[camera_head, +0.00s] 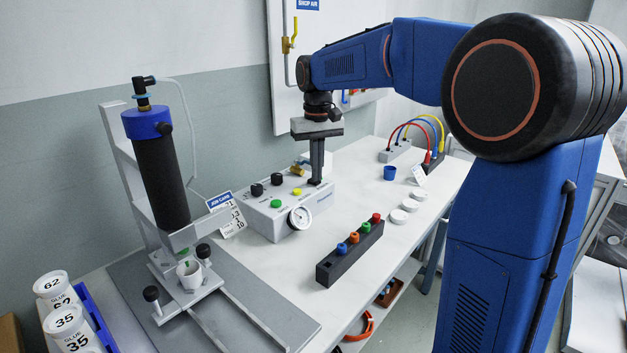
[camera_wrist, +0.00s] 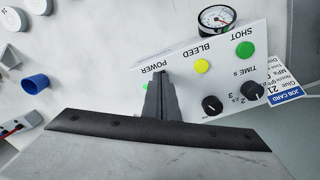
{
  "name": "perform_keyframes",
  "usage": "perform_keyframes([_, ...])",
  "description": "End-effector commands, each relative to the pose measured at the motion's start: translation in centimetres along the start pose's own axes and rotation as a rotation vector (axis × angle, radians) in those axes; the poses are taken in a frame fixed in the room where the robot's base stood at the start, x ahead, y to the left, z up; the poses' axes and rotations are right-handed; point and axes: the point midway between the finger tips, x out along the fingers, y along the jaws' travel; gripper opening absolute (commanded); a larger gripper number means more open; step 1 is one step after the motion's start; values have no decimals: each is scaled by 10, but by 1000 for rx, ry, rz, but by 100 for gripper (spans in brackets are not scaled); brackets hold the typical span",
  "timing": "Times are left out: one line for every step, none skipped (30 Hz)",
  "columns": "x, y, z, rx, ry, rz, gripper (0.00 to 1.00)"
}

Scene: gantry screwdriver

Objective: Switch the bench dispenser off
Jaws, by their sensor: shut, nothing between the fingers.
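The bench dispenser (camera_head: 262,222) is a light grey box on the bench, with black knobs, a green SHOT button, a yellow BLEED button and a round gauge. In the wrist view, the dispenser's top panel (camera_wrist: 185,62) carries the word POWER. My gripper (camera_head: 315,182) is shut and empty, pointing down at the right end of the box. In the wrist view, my gripper (camera_wrist: 161,76) has its fingertips right by the POWER label. The power switch is hidden behind the fingers. A small green spot (camera_wrist: 145,87) shows beside them. I cannot tell whether the fingers touch the panel.
A black syringe barrel (camera_head: 160,170) with a blue cap stands in a stand at left. A black rack (camera_head: 345,258) with coloured tips lies in front of the dispenser. A job card (camera_head: 228,217) stands behind it. A blue cup (camera_head: 390,173) and white lids (camera_head: 405,206) are at right.

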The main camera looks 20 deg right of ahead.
Motion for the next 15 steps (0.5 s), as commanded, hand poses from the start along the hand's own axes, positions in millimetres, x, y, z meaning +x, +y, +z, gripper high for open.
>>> perform_keyframes([1, 0, 0, 0, 0, 0, 0])
perform_keyframes([1, 0, 0, 0, -1, 0, 0])
perform_keyframes([2, 0, 0, 0, 0, 0, 0])
perform_keyframes([1, 0, 0, 0, 0, 0, 0])
perform_keyframes([1, 0, 0, 0, 0, 0, 0])
perform_keyframes([0, 0, 0, 0, 0, 0, 0])
perform_keyframes([-1, 0, 0, 0, 0, 0, 0])
perform_keyframes([-3, 0, 0, 0, 1, 0, 0])
perform_keyframes([-5, 0, 0, 0, 1, 0, 0])
perform_keyframes([-7, 0, 0, 0, 1, 0, 0])
perform_keyframes([-9, 0, 0, 0, 0, 0, 0])
perform_keyframes([-12, 0, 0, 0, 0, 0, 0])
perform_keyframes([-14, 0, 0, 0, 1, 0, 0])
perform_keyframes([-16, 0, 0, 0, 1, 0, 0])
perform_keyframes([-19, 0, 0, 0, 1, 0, 0])
